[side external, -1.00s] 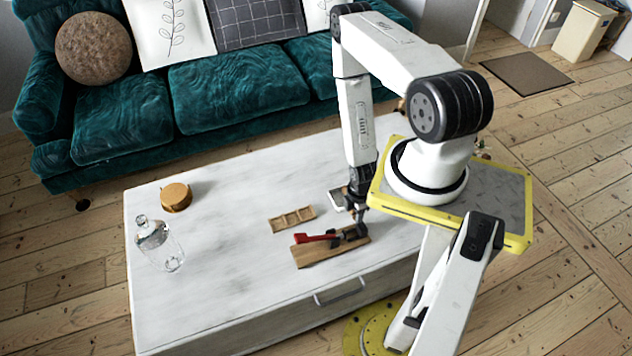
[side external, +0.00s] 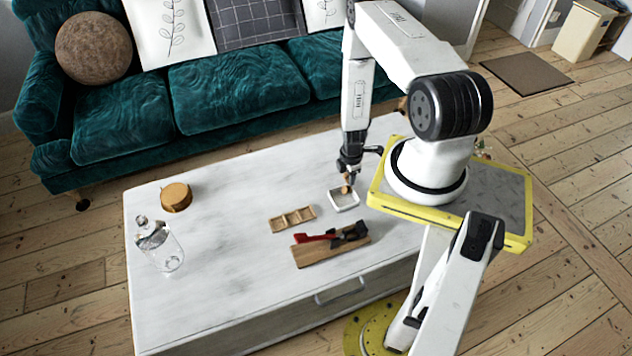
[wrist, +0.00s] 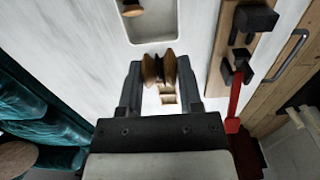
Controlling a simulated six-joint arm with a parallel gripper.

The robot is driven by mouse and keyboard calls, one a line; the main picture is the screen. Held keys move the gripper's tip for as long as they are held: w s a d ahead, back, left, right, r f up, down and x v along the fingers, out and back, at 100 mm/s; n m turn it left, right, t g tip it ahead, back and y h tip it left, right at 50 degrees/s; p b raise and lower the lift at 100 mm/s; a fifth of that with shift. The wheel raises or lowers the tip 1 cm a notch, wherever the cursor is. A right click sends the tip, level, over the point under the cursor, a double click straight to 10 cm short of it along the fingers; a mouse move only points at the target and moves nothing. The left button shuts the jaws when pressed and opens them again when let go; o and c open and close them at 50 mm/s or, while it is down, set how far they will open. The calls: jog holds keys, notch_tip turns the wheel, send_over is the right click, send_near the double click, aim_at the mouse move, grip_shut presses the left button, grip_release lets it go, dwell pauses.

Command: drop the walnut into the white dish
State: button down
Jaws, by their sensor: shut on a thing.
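My gripper (side external: 348,172) points down just above the white dish (side external: 343,205) at the right of the table. It is shut on the brown walnut (side external: 346,189), which hangs below the fingertips. In the wrist view the walnut (wrist: 158,70) shows between the fingers of my gripper (wrist: 158,82) as two ribbed brown lobes. The dish (wrist: 172,36) lies ahead of them, partly cut off by the top edge. A small brown piece (wrist: 132,9) shows over the dish's floor; I cannot tell what it is.
A wooden board (side external: 312,254) with a red-handled black tool (side external: 345,236) lies in front of the dish. A compartmented wooden tray (side external: 292,219) is to the left. A glass bottle (side external: 160,247) and a round tan box (side external: 176,197) stand far left. The table's middle-left is clear.

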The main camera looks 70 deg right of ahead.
jog(key=d, duration=0.1)
jog(key=w+d, duration=0.1)
jog(key=d, duration=0.1)
jog(key=shift+w+r, duration=0.2)
jog(key=shift+r, duration=0.2)
jog(key=shift+f, duration=0.2)
jog(key=shift+f, duration=2.8)
jog(key=shift+c, duration=1)
grip_release()
jog(key=shift+r, duration=0.2)
